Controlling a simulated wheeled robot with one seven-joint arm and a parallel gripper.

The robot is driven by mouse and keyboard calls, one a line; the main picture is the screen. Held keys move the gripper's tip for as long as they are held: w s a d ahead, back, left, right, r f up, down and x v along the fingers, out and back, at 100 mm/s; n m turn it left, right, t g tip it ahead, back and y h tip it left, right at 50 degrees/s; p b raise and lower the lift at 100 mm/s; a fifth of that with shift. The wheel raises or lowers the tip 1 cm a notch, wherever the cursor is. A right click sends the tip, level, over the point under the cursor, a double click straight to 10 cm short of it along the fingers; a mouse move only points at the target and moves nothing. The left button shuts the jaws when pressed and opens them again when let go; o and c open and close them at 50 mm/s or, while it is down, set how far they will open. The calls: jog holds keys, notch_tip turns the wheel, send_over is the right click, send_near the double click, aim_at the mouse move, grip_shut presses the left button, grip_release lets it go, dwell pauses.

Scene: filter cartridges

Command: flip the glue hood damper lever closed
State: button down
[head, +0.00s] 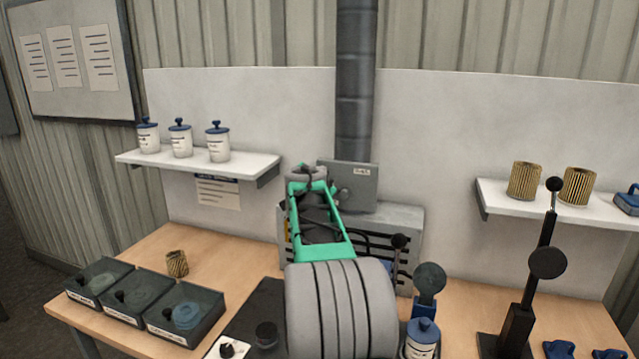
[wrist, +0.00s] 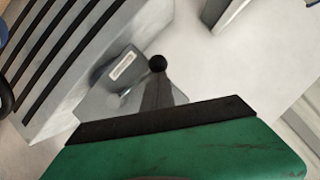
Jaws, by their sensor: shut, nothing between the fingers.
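The grey damper box (head: 362,171) with a white label sits at the foot of the dark duct, above the slotted glue hood (head: 412,219). Its labelled plate (wrist: 122,68) also shows in the wrist view. A black ball knob (wrist: 157,63), seemingly the damper lever's, stands beside that plate in the wrist view, just beyond my gripper. My gripper (head: 307,173) is at the left side of the damper box, shut and empty. My arm hides the lever in the head view. Contact between gripper and knob cannot be told.
A small black-knobbed lever (head: 399,241) stands before the hood at right. A wall shelf (head: 245,163) with white jars is left; a right shelf (head: 556,207) holds pleated filters. Dark trays (head: 184,313) and a tall black lever stand (head: 528,285) flank my arm on the bench.

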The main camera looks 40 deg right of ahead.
jog(key=shift+w+a+f+b, duration=0.15)
jog(key=shift+f+b, duration=0.15)
jog(key=shift+f, duration=0.25)
dwell(0.4)
jog(key=b+v, duration=0.4)
jog(key=v, duration=0.6)
jog(key=shift+r, duration=0.2)
jog(key=shift+w+a, duration=0.15)
